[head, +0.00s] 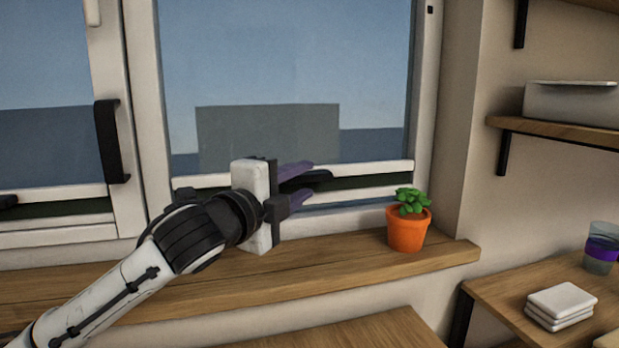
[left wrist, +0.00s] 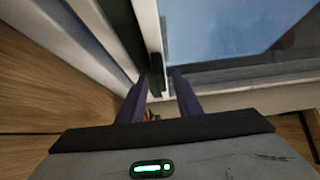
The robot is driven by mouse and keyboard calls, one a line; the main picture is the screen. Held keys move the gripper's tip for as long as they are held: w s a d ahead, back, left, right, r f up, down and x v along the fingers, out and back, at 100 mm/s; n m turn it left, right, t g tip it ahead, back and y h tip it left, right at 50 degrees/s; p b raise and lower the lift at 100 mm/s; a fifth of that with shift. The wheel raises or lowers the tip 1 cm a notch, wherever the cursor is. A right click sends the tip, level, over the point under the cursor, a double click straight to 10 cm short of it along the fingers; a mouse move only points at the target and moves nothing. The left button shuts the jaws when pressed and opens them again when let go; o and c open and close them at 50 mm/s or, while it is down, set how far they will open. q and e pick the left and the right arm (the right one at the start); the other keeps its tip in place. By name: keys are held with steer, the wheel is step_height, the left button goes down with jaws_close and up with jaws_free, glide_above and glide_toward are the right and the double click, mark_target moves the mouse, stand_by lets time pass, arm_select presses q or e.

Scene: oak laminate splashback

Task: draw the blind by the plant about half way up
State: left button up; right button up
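The blind by the plant (head: 385,120) is a see-through bluish screen over the right window, drawn down almost to the sill. Its pale bottom rail (head: 375,169) has a dark strip of view beneath it. A black pull tab (head: 321,180) sticks out from the rail. It also shows in the left wrist view (left wrist: 157,72). My left gripper (head: 307,182) is at the rail with its purple fingers apart, one above and one below the tab. In the left wrist view, the fingers (left wrist: 158,88) stand either side of the tab with gaps. My right gripper is not in view.
An orange pot with a green plant (head: 408,229) stands on the wooden sill (head: 350,258), right of my gripper. The left window has a black handle (head: 112,141) on its frame. Shelves (head: 560,131) and a side table with white coasters (head: 560,301) are at the right.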

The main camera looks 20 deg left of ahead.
mark_target(303, 179)
arm_select(q)
steer(key=shift+w+d, duration=0.15)
steer(key=shift+w, duration=0.65)
steer(key=shift+w+d, duration=0.15)
steer(key=shift+w, duration=0.65)
steer(key=shift+c, duration=0.4)
jaws_close()
steer(key=shift+r, duration=0.1)
